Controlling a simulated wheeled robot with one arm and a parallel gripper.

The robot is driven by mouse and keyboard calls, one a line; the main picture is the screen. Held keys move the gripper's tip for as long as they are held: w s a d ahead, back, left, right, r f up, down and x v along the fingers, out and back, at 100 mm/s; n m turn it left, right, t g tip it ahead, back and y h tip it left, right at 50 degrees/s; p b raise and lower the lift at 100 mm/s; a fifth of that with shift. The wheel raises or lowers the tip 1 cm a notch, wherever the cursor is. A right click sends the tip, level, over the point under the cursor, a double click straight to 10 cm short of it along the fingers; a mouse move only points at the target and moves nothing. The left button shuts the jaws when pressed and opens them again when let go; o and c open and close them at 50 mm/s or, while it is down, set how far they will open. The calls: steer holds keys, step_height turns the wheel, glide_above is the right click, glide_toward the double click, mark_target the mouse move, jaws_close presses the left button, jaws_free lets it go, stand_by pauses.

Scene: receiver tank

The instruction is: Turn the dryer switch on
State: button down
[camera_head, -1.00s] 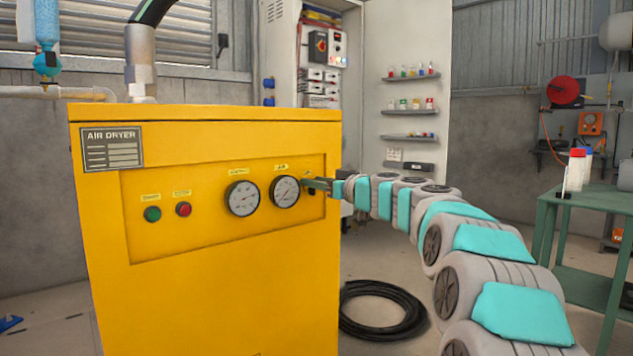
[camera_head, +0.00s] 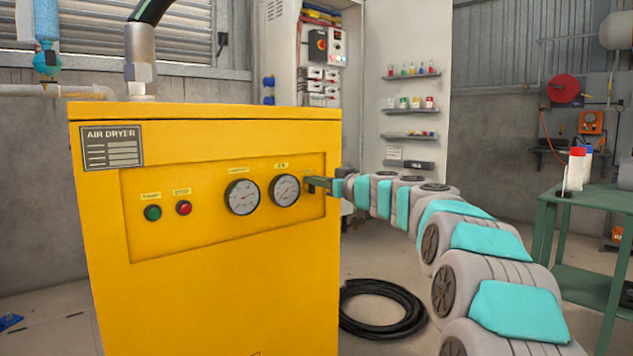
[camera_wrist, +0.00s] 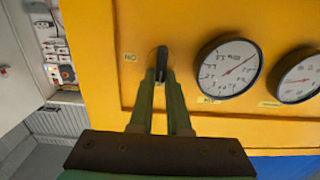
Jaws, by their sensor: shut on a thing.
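The yellow air dryer (camera_head: 205,290) stands at the left in the head view, with a recessed front panel. Its black switch (camera_wrist: 162,62) shows in the wrist view beside a small label, left of a gauge. My gripper (camera_wrist: 161,78) has its two green fingers close together around the switch, shut on it. In the head view my gripper (camera_head: 315,183) meets the panel at its right end, and the switch there is mostly hidden. Two gauges, the nearer (camera_head: 285,190) and the farther (camera_head: 242,197), sit left of it.
A green button (camera_head: 153,213) and a red button (camera_head: 184,208) are on the panel's left. A black hose coil (camera_head: 385,310) lies on the floor right of the dryer. A green table (camera_head: 590,198) stands at the right. An open electrical cabinet (camera_head: 322,60) is behind.

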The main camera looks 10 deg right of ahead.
steer(key=shift+m, duration=0.3)
steer(key=shift+w+d+f+m+p, duration=0.25)
steer(key=shift+m+p, duration=0.9)
steer(key=shift+m, duration=1.75)
steer(key=shift+w+d+f+m+p, duration=0.1)
steer(key=shift+d+f+m+p, duration=0.25)
steer(key=shift+m+p, duration=1.7)
steer(key=shift+w+d+f+m+p, duration=0.1)
steer(key=shift+d+f+m+p, duration=0.2)
steer(key=shift+m, duration=3.45)
steer(key=c, duration=0.9)
jaws_free()
